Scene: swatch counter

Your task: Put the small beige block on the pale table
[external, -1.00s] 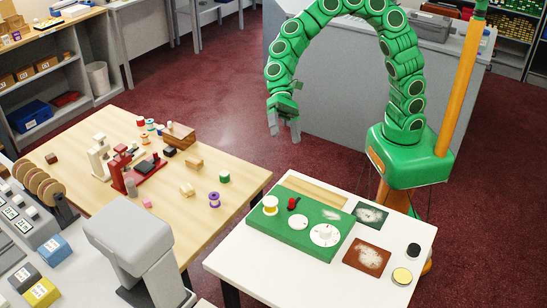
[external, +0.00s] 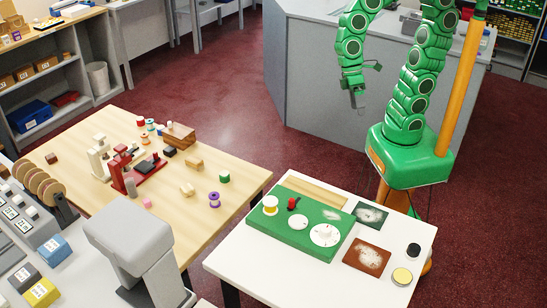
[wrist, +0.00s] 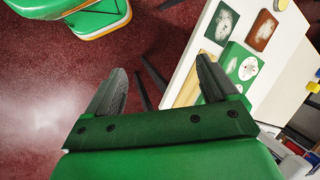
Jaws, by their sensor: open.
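A small beige block (external: 187,190) lies on the light wood table (external: 222,212), near its right side. A slightly longer tan block (external: 194,164) lies just behind it. The pale table (external: 265,286), white-topped, stands at front centre; its edge also shows in the wrist view (wrist: 190,85). My gripper (external: 357,99) is open and empty, hanging over the floor behind the white table, well away from the beige block.
A green board (external: 282,235) with white dials, a yellow-white spool and a red knob covers the white table's left part. Two swatch plates, a black cylinder (external: 413,250) and a yellow-topped tin (external: 402,276) sit at right. Spools and a red press (external: 130,175) crowd the wood table.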

